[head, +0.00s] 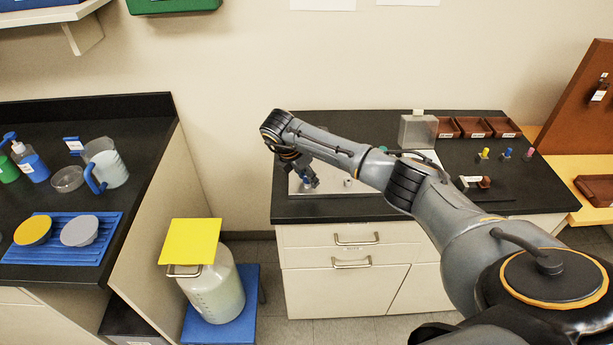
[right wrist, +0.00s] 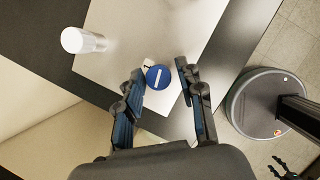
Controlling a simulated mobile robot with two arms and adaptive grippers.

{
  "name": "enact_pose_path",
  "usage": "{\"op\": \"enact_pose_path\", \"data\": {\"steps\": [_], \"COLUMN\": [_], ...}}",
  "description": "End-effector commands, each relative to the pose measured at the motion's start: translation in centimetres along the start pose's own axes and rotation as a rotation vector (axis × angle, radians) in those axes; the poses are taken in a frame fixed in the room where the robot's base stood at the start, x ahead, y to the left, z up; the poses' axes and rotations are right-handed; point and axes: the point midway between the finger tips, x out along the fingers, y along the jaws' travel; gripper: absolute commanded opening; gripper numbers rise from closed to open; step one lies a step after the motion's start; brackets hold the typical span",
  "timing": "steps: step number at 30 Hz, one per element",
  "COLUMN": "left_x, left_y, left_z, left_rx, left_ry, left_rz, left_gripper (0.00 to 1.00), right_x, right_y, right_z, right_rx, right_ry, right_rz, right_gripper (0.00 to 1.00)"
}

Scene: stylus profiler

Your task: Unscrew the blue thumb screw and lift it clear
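The blue thumb screw (right wrist: 158,77), a round blue head with a white line across it, is on a pale plate (right wrist: 200,30) in the right wrist view. My right gripper (right wrist: 161,75) is open, its fingers apart on either side of the screw's head. I cannot tell whether either finger touches it. In the head view my right gripper (head: 305,184) is low over the plate's left part and hides most of the screw. A small dark claw-like shape at the lower right of the right wrist view looks like my left gripper (right wrist: 282,168); its opening is unclear.
A whitish cylinder (right wrist: 82,40) stands on the plate.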

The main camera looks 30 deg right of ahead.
Motion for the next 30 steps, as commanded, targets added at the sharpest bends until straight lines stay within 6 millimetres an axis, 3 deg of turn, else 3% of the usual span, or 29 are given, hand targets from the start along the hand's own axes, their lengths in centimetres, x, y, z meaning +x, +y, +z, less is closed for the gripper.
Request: {"op": "enact_pose_path", "data": {"steps": [3,8,15,21,30], "left_x": [-0.03,-0.03,-0.03,-0.02,-0.01], "left_y": [0.01,0.00,0.00,-0.01,0.01], "left_z": [-0.01,-0.01,-0.01,-0.04,-0.03], "left_rx": [0.000,0.000,0.000,0.000,0.000], "left_ry": [0.000,0.000,0.000,0.001,0.000], "left_rz": [0.000,0.000,0.000,0.000,0.000], "left_gripper": [0.52,0.52,0.52,0.52,0.52], "right_x": [-0.02,-0.01,0.05,0.26,0.40], "right_y": [0.00,-0.01,-0.10,-0.63,-0.69], "right_z": [-0.01,-0.03,0.04,0.34,0.68], "right_rx": [-0.001,-0.002,-0.023,-0.507,-1.074], "right_ry": [0.000,0.001,0.000,-0.002,0.000], "right_rz": [0.000,0.000,0.008,0.207,0.443], "right_gripper": [0.34,0.01,0.00,0.00,0.00]}}
